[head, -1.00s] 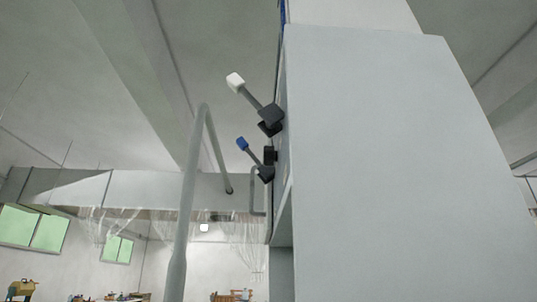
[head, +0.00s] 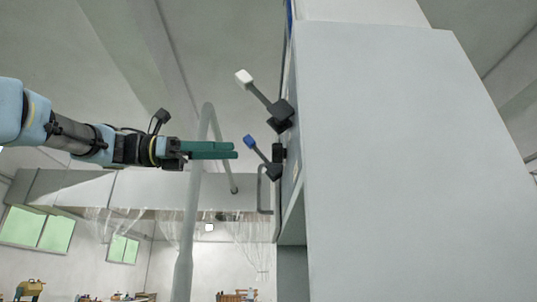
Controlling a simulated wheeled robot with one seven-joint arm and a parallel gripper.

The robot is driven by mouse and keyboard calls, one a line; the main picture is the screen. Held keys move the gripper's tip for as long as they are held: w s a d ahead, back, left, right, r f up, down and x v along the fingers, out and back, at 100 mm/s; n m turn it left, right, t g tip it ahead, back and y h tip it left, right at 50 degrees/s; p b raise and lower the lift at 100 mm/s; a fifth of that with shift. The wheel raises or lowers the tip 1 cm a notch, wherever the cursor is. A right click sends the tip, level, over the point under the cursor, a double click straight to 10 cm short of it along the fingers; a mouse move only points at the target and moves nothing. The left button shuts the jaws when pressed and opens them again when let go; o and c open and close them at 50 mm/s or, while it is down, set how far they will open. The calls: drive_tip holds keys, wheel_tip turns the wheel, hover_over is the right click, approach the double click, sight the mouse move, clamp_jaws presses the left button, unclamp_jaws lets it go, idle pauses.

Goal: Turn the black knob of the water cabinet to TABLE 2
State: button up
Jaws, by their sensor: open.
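The water cabinet (head: 400,150) fills the right of the head view, its pale grey side towards me. Its front is seen almost edge-on. A small black knob (head: 279,152) sticks out from that front, between two levers. Its pointer and any labels, TABLE 2 included, cannot be read from here. My gripper (head: 237,150) reaches in from the left with green fingers pointing right at the front. It is open and empty, at about the knob's height in the picture, with a gap between the fingertips and the knob.
A bent grey pipe (head: 190,215) passes behind my fingers in the picture. A grey handle (head: 263,198) is lower on the front.

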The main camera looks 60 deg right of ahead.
sight(277, 153)
drive_tip(key=p+x, duration=0.2)
drive_tip(key=x, duration=0.7)
drive_tip(key=shift+s+d, duration=0.2)
drive_tip(key=shift+f, duration=0.1)
clamp_jaws()
